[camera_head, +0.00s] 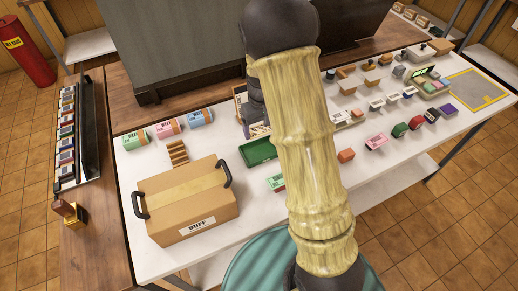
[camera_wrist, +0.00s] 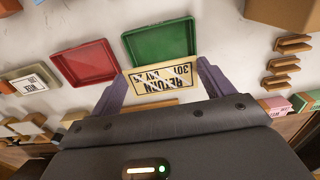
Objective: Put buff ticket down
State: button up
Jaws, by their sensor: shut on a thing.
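The buff ticket (camera_wrist: 163,84) is a pale yellow slip with dark upside-down print, partly reading "RETURN". My gripper (camera_wrist: 161,74) is shut on it, one finger at each end. In the wrist view the ticket appears just below the near edge of a green tray (camera_wrist: 160,42); its height above the table cannot be told. A tan box with black handles, labelled "BUFF" (camera_head: 196,224), stands at the table's front left.
An empty red tray (camera_wrist: 84,66) lies beside the green one. Many stamps and blocks crowd the right side. A yellow-outlined grey mat (camera_head: 478,90) at far right is clear.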

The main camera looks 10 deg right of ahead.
jog(key=shift+s, duration=0.15)
jog(key=p, duration=0.1)
send_over(262, 154)
notch_tip(262, 154, down, 6)
jog(key=shift+a+f, duration=0.1)
jog(key=shift+f, duration=0.05)
notch_tip(262, 154, down, 4)
jog(key=shift+r+p, duration=0.15)
jog(key=shift+p, duration=0.3)
jog(key=shift+f+b, duration=0.3)
jog(key=shift+f, duration=0.05)
jog(key=shift+f, duration=0.25)
